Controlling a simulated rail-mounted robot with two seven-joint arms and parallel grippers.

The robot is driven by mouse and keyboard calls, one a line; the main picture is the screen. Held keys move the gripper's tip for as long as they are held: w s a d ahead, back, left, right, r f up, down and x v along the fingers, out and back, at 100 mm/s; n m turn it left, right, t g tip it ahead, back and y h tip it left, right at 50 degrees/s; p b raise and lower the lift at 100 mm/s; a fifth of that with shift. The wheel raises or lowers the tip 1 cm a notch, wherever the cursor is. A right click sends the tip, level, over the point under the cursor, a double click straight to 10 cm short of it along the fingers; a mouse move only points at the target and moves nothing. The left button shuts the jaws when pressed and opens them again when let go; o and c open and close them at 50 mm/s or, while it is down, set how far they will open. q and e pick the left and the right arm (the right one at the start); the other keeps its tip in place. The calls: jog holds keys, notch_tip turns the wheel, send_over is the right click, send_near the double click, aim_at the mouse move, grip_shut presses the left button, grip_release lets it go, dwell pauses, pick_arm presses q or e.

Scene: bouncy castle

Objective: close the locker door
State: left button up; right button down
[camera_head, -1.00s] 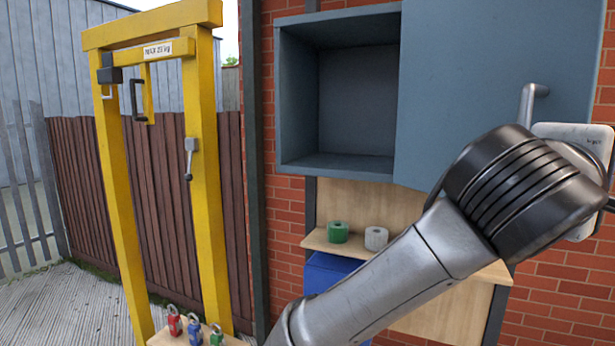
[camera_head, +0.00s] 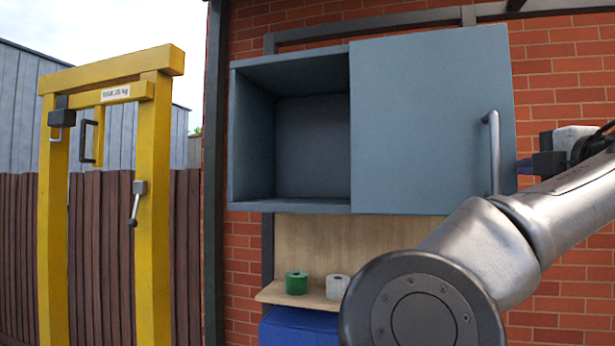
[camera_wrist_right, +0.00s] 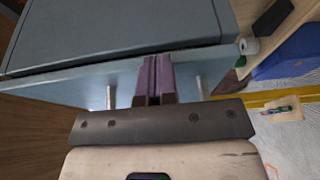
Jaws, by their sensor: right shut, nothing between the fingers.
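The blue-grey locker (camera_head: 312,150) hangs on the brick wall, with its left part open and empty inside. Its door (camera_head: 425,130) stands partly open, covering the right part, with a vertical metal handle (camera_head: 492,150) near its right edge. My right gripper (camera_head: 525,168) is shut and empty, just right of the door's edge beside the handle. In the right wrist view the purple fingers (camera_wrist_right: 153,78) overlap the door (camera_wrist_right: 70,88) between the two handle ends (camera_wrist_right: 198,86). Whether they touch it cannot be told. My left gripper is not in view.
A shelf below the locker holds a green roll (camera_head: 296,283) and a white roll (camera_head: 337,287), above a blue bin (camera_head: 300,328). A yellow frame (camera_head: 152,200) stands at left. My right arm crosses the lower right.

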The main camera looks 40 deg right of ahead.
jog(key=shift+w+d+n+t+y, duration=0.25)
jog(key=shift+d+n+t+y, duration=0.25)
jog(key=shift+d+y, duration=0.1)
jog(key=shift+f, duration=0.15)
jog(key=s+d+b+v, duration=0.1)
jog(key=b+v, duration=0.2)
jog(key=v, duration=1)
jog(key=shift+d, duration=0.25)
jog(key=shift+s, duration=0.1)
